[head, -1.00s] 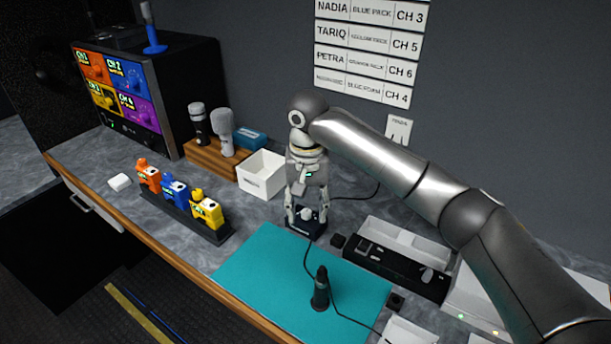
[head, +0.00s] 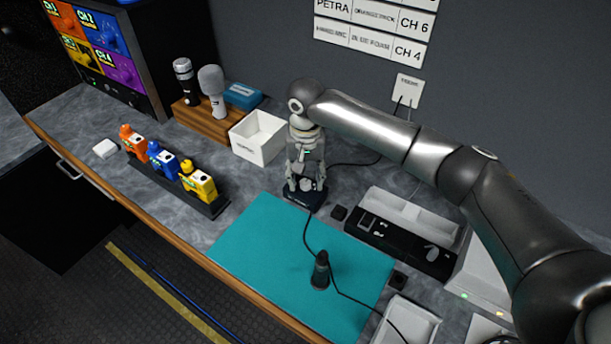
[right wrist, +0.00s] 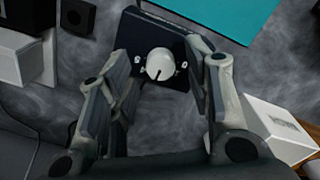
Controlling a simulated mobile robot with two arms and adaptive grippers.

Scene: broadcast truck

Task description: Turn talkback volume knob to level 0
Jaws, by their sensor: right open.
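The talkback volume knob (right wrist: 160,64) is a round white knob with a dark pointer line, on a small dark box (right wrist: 138,30). In the right wrist view the pointer aims toward the bottom of the picture. In the head view the box (head: 305,199) stands behind the teal mat, with the knob (head: 306,184) partly hidden by my gripper. My right gripper (head: 306,186) points down over the box. In the right wrist view its open fingers (right wrist: 161,75) stand on either side of the knob, with gaps visible. My left gripper is not in view.
A teal mat (head: 270,250) with an upright black microphone (head: 320,270) lies in front. A white bin (head: 257,138) is left of the gripper, and a black panel (head: 405,245) is to its right. Colored packs (head: 165,163) stand in a dark rack at left.

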